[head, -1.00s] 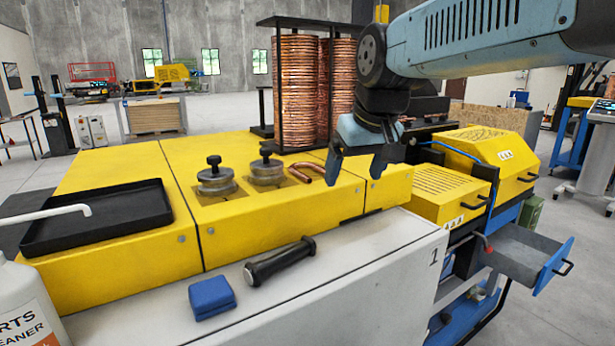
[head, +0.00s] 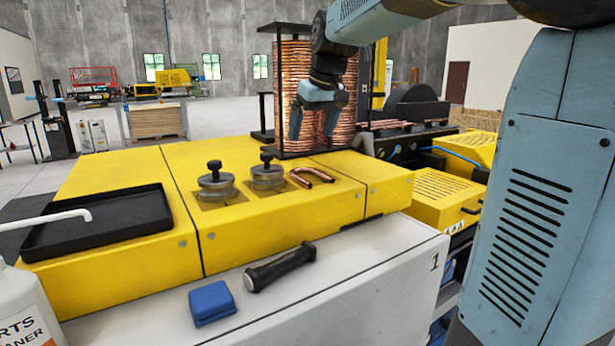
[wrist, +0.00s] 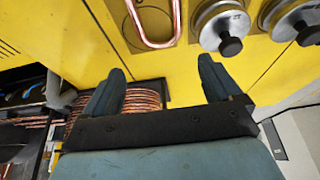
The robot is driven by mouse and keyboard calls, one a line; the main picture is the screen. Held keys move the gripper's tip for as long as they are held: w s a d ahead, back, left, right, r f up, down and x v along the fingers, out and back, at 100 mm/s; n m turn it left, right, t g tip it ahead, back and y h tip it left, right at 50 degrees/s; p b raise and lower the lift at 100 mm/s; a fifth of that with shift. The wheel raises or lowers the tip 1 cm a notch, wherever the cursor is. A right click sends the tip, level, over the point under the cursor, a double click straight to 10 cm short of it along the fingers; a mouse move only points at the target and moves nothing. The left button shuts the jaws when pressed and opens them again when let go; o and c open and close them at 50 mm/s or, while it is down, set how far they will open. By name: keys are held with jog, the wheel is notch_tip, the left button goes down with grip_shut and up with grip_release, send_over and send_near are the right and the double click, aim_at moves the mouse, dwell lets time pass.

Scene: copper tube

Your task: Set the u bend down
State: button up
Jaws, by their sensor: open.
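The copper u bend (head: 311,177) lies on the yellow machine top, to the right of two round metal clamps with black knobs. It also shows at the top of the wrist view (wrist: 153,40), apart from the fingers. My gripper (head: 313,138) is open and empty, raised above and behind the u bend in front of the copper coils. In the wrist view both fingers (wrist: 160,85) are spread with nothing between them.
Copper coils (head: 290,90) in a black frame stand behind the machine top. The clamps (head: 216,185) sit left of the u bend. A black tray (head: 98,220) is at the left; a black-handled tool (head: 280,267) and blue block (head: 211,303) lie on the white front ledge.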

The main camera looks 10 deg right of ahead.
send_near(303, 176)
jog(key=shift+w+a+f, duration=0.15)
jog(key=shift+w+f, duration=0.25)
jog(key=shift+w, duration=0.3)
jog(key=shift+s+x, duration=0.2)
jog(key=shift+x, duration=1.1)
jog(key=shift+s+x, duration=0.2)
jog(key=shift+x, duration=1.1)
jog(key=shift+f, duration=0.2)
jog(key=shift+c, duration=0.3)
jog(key=c, duration=0.8)
jog(key=shift+r, duration=0.1)
